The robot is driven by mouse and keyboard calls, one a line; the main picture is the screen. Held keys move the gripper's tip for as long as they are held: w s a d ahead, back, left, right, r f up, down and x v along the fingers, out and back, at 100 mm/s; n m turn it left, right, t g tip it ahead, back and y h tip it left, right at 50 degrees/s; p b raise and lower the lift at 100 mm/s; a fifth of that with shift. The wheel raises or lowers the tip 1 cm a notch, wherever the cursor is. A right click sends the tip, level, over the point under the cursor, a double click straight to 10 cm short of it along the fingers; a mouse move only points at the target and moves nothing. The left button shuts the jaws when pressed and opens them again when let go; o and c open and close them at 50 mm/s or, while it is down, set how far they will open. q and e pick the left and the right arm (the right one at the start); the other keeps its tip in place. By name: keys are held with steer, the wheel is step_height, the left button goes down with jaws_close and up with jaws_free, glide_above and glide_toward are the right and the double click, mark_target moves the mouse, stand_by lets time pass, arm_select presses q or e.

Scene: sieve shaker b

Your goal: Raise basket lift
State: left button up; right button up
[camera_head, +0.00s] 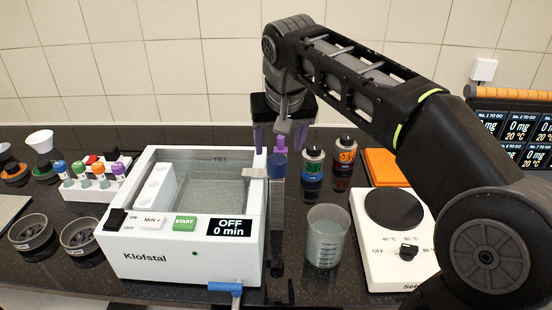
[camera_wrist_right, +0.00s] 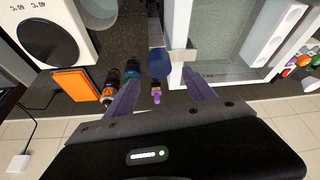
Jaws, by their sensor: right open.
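The white Klofstal bath (camera_head: 180,262) stands left of centre, its display reading OFF, 0 min. A mesh basket (camera_head: 212,195) sits down inside its tank, seen through a clear cover. A blue knob (camera_head: 277,166) on a pale bracket is at the bath's right side; it also shows in the right wrist view (camera_wrist_right: 160,63). I take this for the basket lift. My right gripper (camera_head: 280,140) is open and empty, behind and above the knob. In the right wrist view its purple fingers (camera_wrist_right: 160,78) are spread to either side of the knob, apparently not touching it. My left gripper is not in view.
A glass beaker (camera_head: 326,237) and a hot plate (camera_head: 386,262) stand to the right. Two dark bottles (camera_head: 313,170) with coloured labels stand behind the beaker. A blue-handled tap (camera_head: 226,287) sticks out of the bath's front. A rack of coloured tubes (camera_head: 95,180) is at the left.

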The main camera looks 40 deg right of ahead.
mark_target(277, 159)
steer(key=x, duration=0.7)
steer(key=shift+s, duration=0.1)
steer(key=shift+c, duration=0.3)
jaws_close()
steer(key=shift+r, duration=0.1)
stand_by(0.4)
